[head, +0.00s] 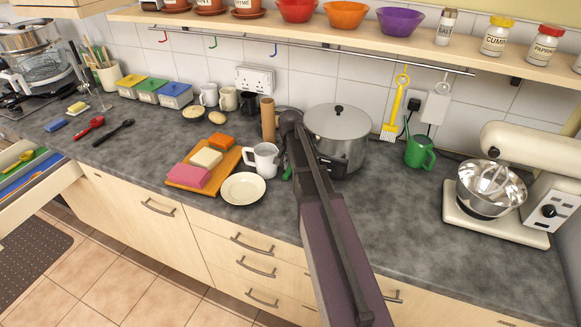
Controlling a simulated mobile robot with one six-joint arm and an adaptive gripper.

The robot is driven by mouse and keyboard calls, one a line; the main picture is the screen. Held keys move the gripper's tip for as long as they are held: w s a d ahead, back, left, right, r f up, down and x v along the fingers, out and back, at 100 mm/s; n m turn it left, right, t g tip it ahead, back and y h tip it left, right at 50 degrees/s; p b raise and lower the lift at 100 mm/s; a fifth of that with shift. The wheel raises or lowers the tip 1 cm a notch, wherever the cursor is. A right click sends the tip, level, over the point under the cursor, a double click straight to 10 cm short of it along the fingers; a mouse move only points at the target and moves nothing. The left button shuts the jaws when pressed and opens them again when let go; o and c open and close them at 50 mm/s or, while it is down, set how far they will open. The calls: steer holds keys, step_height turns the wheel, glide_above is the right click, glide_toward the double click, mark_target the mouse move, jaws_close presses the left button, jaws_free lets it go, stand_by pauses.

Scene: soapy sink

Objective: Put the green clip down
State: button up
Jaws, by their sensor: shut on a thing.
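A small green piece (287,174) shows at the left edge of my arm, between the white mug and the steel pot. It looks like part of the green clip, but most of it is hidden behind my arm. My arm reaches up from the bottom of the head view to a dark joint in front of the pot. I cannot tell whether the piece rests on the counter.
A white mug (263,160), a cream plate (243,189) and an orange board (181,183) with sponges lie left of the arm. The pot (340,136) stands close behind. A green watering can (420,152) and mixer (527,150) stand right. Counter (400,205) right of the arm is clear.

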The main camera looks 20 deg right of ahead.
steer(key=shift+r+p, duration=1.55)
steer(key=shift+r, duration=0.1)
steer(key=s, duration=0.9)
steer(key=s+r+p, duration=0.1)
steer(key=s, duration=0.4)
steer(key=shift+s+a+r, duration=0.1)
steer(key=shift+s, duration=0.95)
